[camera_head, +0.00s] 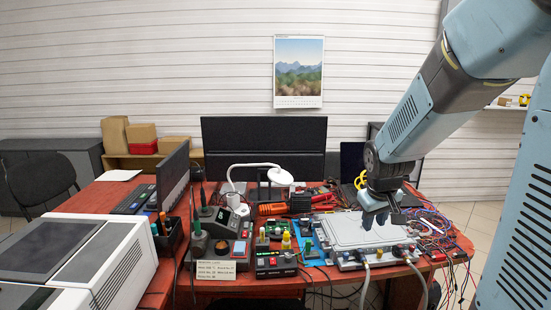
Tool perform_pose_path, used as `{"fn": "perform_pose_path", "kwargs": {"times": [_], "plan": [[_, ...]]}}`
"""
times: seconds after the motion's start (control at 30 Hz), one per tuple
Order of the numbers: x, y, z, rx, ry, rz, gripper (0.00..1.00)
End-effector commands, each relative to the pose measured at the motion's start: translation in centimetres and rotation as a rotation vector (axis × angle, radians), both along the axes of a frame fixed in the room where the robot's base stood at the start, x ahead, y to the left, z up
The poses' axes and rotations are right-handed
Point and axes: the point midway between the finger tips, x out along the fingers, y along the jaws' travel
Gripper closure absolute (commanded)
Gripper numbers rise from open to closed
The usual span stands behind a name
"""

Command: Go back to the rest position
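My gripper (377,217) is at the end of my blue-grey arm, which reaches down from the upper right. It points down over the flat grey metal plate or box (350,232) on the right half of the bench. I cannot tell whether its fingertips touch the plate, and its fingers are too small to show whether they are open or shut. Two pale hoses (364,285) hang from connectors at the front edge of the grey box. The right hose (421,283) curves down past the bench edge.
The red-brown bench (90,203) is crowded. Soldering stations (217,248), a white lamp (279,177), a monitor (173,178) and tangled wires (432,222) surround the box. A large white machine (75,262) fills the lower left. The air above the bench's middle is clear.

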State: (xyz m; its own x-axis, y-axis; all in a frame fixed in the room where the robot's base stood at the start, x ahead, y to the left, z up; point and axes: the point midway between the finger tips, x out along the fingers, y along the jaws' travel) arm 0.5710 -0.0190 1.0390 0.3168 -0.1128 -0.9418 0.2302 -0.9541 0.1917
Motion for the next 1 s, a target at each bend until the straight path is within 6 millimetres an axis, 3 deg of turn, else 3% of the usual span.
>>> {"fn": "perform_pose_path", "kwargs": {"times": [0.5, 0.8, 1.0], "plan": [[-8.2, 1.6, 8.5, 0.013, -0.101, -0.131, 0.68], [-13.8, 2.1, 12.0, 0.111, -0.159, -0.188, 0.68], [-16.8, 2.0, 13.2, 0.182, -0.178, -0.207, 0.68]]}}
